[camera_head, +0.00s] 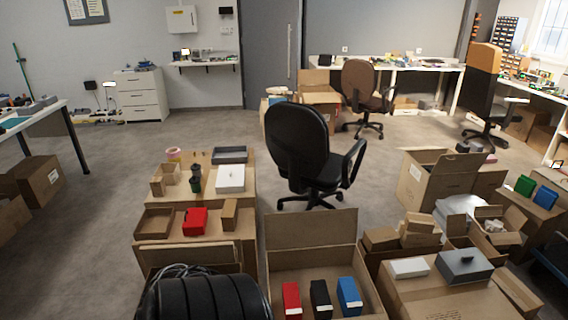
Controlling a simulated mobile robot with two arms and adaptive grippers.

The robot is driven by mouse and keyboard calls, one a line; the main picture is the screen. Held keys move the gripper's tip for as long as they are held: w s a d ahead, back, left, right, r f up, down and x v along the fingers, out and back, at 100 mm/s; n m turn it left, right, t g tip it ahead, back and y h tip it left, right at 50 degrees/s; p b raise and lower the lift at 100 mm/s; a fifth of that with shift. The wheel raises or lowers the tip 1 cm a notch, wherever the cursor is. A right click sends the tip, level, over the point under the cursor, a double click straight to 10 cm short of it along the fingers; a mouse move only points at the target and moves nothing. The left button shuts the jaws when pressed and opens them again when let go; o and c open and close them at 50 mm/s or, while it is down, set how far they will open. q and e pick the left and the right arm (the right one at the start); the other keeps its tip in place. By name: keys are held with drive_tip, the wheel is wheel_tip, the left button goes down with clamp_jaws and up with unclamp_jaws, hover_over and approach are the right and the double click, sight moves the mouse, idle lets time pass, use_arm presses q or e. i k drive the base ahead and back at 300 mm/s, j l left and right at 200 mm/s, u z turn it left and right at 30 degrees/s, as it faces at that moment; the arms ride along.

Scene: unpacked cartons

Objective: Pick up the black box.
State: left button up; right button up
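A small black box (321,299) stands in an open brown carton (310,229) at the bottom middle. A red box (292,299) stands to its left and a blue box (349,296) to its right, with narrow gaps between them. The lower part of the carton runs close to the picture's bottom edge. Neither of my grippers is in view.
A black office chair (300,150) stands behind the open carton. Stacked cartons with a red box (195,221) and a white box (230,179) are at left. Cartons at right carry a dark grey box (463,266). Free floor shows around the chair.

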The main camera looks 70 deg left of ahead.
sight(322, 308)
drive_tip(key=u, duration=1.8)
